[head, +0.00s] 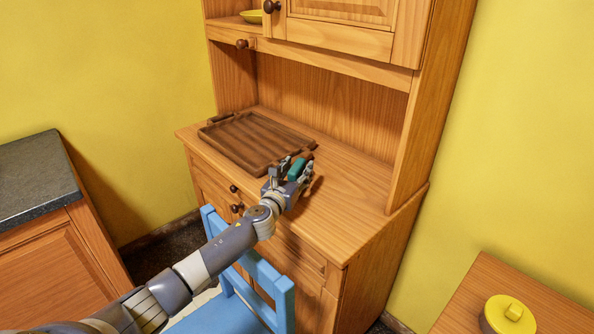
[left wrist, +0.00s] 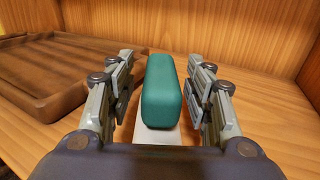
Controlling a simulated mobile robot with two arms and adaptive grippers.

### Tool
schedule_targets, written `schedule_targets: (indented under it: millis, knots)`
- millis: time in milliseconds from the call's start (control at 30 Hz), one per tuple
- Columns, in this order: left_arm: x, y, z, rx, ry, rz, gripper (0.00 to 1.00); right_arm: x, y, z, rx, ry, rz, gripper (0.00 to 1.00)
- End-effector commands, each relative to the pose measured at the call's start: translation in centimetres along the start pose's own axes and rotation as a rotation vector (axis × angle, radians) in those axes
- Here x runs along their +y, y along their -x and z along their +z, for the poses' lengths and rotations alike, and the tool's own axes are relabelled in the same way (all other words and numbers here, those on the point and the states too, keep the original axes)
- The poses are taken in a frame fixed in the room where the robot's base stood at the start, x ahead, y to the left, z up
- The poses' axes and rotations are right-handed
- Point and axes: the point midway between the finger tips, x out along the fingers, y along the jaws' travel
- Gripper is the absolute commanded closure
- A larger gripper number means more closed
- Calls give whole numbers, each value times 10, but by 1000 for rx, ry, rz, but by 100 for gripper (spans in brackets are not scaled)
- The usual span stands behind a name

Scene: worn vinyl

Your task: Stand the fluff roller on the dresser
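The fluff roller (head: 297,169) shows as a teal block at my left gripper, over the dresser top. In the left wrist view its teal part (left wrist: 163,92) lies between the two fingers, with a pale white part at its near end. My left gripper (head: 288,170) has its fingers on either side, with a narrow gap showing on each side in the left wrist view (left wrist: 163,85). I cannot tell whether the roller rests on the wood. The dresser (head: 345,205) is light wood with a hutch above. My right gripper is out of view.
A dark wooden tray (head: 255,142) lies on the dresser top, just left of my left gripper. The dresser top to the right is clear. A blue chair (head: 245,290) stands in front. A yellow lidded thing (head: 510,314) sits on a wooden surface at lower right.

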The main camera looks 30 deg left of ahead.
Motion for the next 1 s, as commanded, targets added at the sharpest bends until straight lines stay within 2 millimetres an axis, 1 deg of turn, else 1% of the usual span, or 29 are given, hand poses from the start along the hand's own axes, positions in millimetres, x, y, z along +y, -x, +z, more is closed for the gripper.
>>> schedule_targets:
  millis: [467,1000]
  knots:
    - [0,1,0,1,0,0,52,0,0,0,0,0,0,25]
    - [0,22,0,1,0,1,52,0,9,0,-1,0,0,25]
